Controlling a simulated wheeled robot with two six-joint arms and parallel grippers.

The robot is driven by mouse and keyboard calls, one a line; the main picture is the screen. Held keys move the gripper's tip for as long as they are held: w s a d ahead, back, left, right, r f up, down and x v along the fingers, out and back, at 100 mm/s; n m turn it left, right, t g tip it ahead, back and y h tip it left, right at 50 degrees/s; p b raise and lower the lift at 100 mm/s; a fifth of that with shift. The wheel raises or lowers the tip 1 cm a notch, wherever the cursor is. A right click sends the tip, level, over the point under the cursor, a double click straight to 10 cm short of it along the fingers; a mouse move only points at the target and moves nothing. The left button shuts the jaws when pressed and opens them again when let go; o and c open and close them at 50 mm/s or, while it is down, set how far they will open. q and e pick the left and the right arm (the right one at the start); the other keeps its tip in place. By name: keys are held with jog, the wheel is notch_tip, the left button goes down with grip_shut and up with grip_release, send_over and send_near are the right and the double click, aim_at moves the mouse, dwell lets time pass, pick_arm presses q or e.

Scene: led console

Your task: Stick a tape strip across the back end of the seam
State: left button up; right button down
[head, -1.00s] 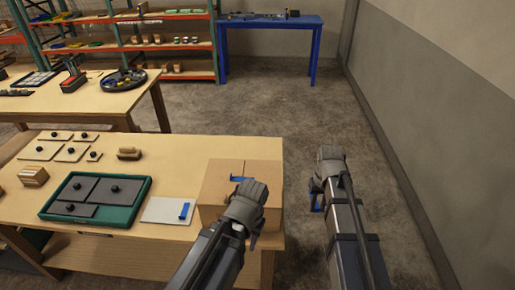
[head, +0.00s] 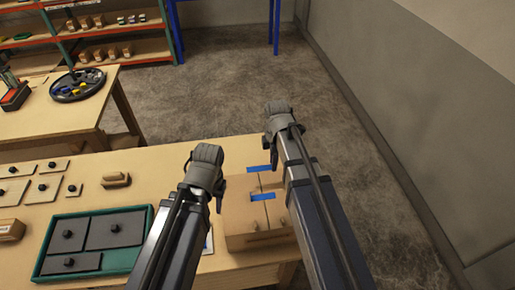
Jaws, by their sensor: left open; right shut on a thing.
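The cardboard box (head: 241,222) stands at the table's right end, its seam (head: 261,183) running from back to front. One blue tape strip (head: 262,197) lies across the seam further forward. Another blue strip (head: 260,169) shows at the back end of the seam, beside my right arm; I cannot tell whether it touches the box. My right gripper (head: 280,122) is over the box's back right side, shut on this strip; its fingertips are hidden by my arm. My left gripper (head: 212,175) is open, left of the box, its fingers mostly hidden.
A white card (head: 208,243) is mostly hidden behind my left arm. A green tray (head: 47,262) with grey plates and several knobbed plates lie to the left on the table (head: 150,178). A second table (head: 75,112) stands behind. Open floor lies beyond the box.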

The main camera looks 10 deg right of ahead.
aim_at(271, 179)
jog(key=shift+w+a, duration=0.2)
jog(key=shift+s+d+f, duration=0.1)
jog(key=shift+f, duration=0.05)
notch_tip(271, 179, down, 2)
jog(key=shift+b, duration=1.2)
notch_tip(271, 179, down, 4)
jog(key=b, duration=0.4)
jog(key=shift+f+b, duration=0.85)
dwell(1.3)
jog(key=c, duration=0.6)
grip_release()
